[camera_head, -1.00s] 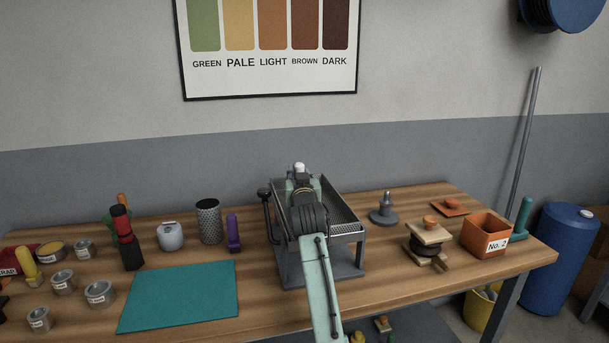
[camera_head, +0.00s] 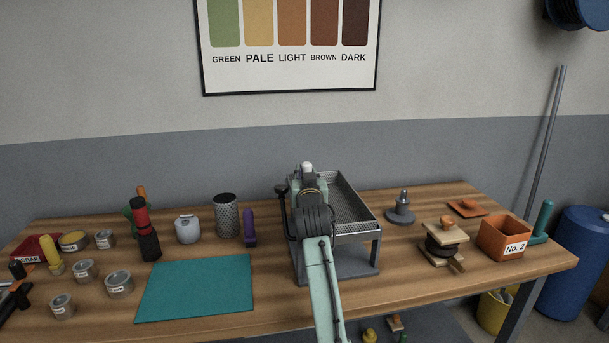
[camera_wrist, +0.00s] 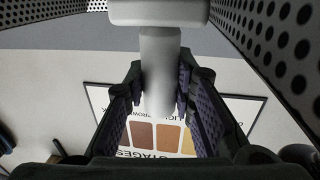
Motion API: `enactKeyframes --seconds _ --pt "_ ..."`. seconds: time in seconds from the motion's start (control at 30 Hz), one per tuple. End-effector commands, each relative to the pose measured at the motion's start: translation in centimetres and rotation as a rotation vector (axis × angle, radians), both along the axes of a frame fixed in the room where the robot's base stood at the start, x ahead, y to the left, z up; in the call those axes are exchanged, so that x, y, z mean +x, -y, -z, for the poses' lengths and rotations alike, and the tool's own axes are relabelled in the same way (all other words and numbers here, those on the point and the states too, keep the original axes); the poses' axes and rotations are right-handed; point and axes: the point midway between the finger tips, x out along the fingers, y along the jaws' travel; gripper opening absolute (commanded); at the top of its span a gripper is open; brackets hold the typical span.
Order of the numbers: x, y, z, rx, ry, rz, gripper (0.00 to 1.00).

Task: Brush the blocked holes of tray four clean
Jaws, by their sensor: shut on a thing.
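My gripper (camera_wrist: 160,92) is shut on a white tool (camera_wrist: 160,60) with a round shaft and a wider white block at its end; no bristles show, so I cannot tell whether it is the brush. In the head view its white end (camera_head: 307,167) shows above my gripper (camera_head: 308,180). My gripper is at the left part of a perforated metal tray (camera_head: 352,205) on a grey stand, and partly hides it. Perforated walls (camera_wrist: 275,40) also flank it in the wrist view. No number on this tray shows, and I cannot make out which holes are blocked.
Left of the stand are a purple-handled thing (camera_head: 249,228), a perforated cylinder (camera_head: 227,215) and a teal mat (camera_head: 195,288). To the right are a grey weight-like piece (camera_head: 401,209), a wooden press (camera_head: 443,245) and an orange box (camera_head: 500,235). Bare wood lies between them.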

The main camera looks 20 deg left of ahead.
Motion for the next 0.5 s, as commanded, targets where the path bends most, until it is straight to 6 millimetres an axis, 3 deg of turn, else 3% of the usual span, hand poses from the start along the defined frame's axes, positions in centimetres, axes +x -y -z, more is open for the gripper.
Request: enactKeyframes --seconds 0.23,0.5 --pt "1.4 2.2 -0.2 0.002 0.005 0.005 0.0" --pt "2.0 3.0 -0.1 0.002 0.005 0.005 0.0"
